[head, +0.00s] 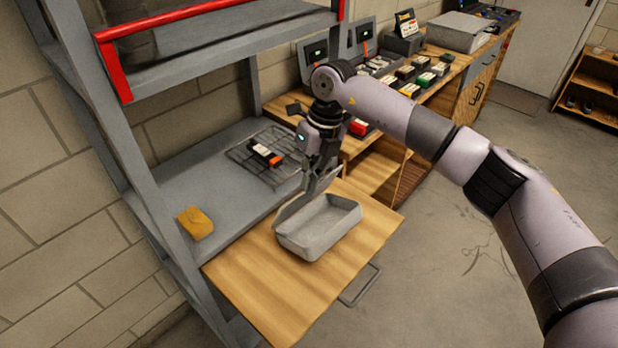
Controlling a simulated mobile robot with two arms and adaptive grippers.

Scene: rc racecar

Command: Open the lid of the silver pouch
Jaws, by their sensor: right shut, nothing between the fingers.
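The silver pouch (325,235) is a grey, box-like case on a light wooden board. Its lid (300,199) stands raised along the back left side, and the empty-looking inside shows. My right gripper (318,178) points down at the upper end of the lid, right above the pouch. Its fingers are shut with nothing between them. They overlap the lid's top edge in the picture, and I cannot tell whether they touch it. My left gripper is not in view.
The wooden board (270,290) has clear room in front of the pouch. A wire rack (255,150) with an orange and black item lies on the grey shelf behind. A metal shelf post (130,170) stands at left. A cluttered bench (400,80) stands behind.

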